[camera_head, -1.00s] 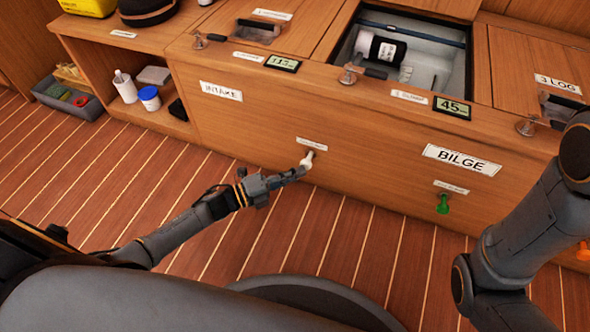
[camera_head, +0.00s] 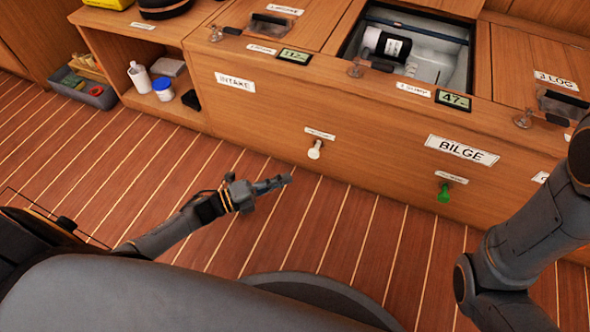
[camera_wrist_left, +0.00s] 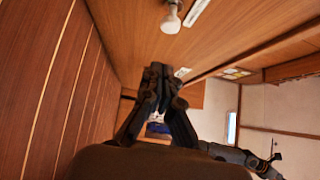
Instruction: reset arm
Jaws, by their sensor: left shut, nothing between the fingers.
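My left gripper (camera_head: 273,184) is shut and empty, held over the plank floor in front of the wooden cabinet (camera_head: 270,115). It is apart from the white knob (camera_head: 314,150) on the cabinet front, which is up and to the right of it. In the left wrist view my left gripper (camera_wrist_left: 158,80) shows shut fingers, with the white knob (camera_wrist_left: 171,20) above them. My right arm (camera_head: 520,235) comes in at the right edge; its gripper is out of frame.
A green knob (camera_head: 444,192) is under the BILGE label (camera_head: 462,150). An open hatch (camera_head: 417,52) in the cabinet top holds a black-and-white cylinder (camera_head: 386,44). A shelf at left holds a white bottle (camera_head: 140,78) and a blue-lidded jar (camera_head: 163,90). A grey bin (camera_head: 90,92) stands on the floor.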

